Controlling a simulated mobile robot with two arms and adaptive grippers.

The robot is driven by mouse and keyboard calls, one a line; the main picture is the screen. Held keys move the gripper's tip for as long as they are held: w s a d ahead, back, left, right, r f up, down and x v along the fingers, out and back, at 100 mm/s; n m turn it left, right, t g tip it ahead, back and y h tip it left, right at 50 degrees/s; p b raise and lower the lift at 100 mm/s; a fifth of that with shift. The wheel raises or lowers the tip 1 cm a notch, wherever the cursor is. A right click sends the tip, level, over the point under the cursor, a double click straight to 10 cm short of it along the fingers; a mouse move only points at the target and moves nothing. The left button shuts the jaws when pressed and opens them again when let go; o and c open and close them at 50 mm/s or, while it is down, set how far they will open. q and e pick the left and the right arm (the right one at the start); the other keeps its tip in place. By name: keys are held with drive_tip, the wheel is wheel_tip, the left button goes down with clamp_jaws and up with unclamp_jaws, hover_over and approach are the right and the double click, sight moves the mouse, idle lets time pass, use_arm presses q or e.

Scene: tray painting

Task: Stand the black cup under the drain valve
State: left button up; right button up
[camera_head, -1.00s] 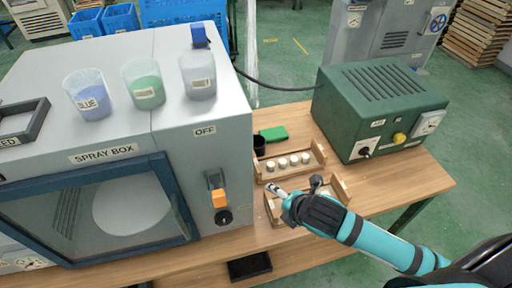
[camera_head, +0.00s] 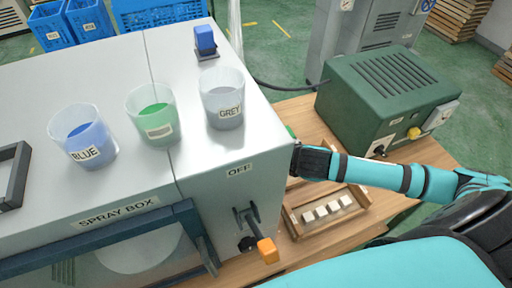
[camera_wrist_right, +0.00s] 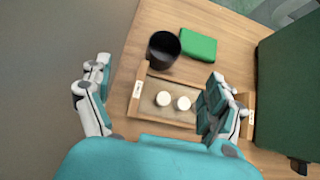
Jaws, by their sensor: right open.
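The black cup (camera_wrist_right: 163,50) stands upright on the wooden table in the right wrist view, beside a green block; it is hidden in the head view. My right gripper (camera_wrist_right: 157,72) is open and empty, its fingers apart on either side of the view with the cup beyond and between them. In the head view my right arm reaches left and its gripper is mostly hidden behind the spray box edge. An orange-handled lever (camera_head: 267,251) and a black fitting (camera_head: 246,243) are on the spray box front; I cannot tell which is the drain valve. My left gripper is not seen.
The spray box (camera_head: 230,185) carries blue, green and grey paint cups. A tray (camera_wrist_right: 135,103) with round white pieces lies below the gripper. The green block (camera_wrist_right: 198,46) is beside the cup. A green machine (camera_head: 350,110) stands right.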

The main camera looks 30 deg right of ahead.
drive_tip(key=p+x, duration=0.1)
drive_tip(key=x, duration=0.8)
drive_tip(key=shift+d+f, duration=0.2)
drive_tip(key=shift+x, duration=0.75)
drive_tip(key=shift+w+d+f+p, duration=0.2)
drive_tip(key=shift+p, duration=0.15)
drive_tip(key=x, duration=0.3)
drive_tip(key=shift+w+d+p, duration=0.2)
drive_tip(key=shift+d+p, duration=0.1)
drive_tip(key=shift+p, duration=0.05)
drive_tip(key=shift+w+f, duration=0.45)
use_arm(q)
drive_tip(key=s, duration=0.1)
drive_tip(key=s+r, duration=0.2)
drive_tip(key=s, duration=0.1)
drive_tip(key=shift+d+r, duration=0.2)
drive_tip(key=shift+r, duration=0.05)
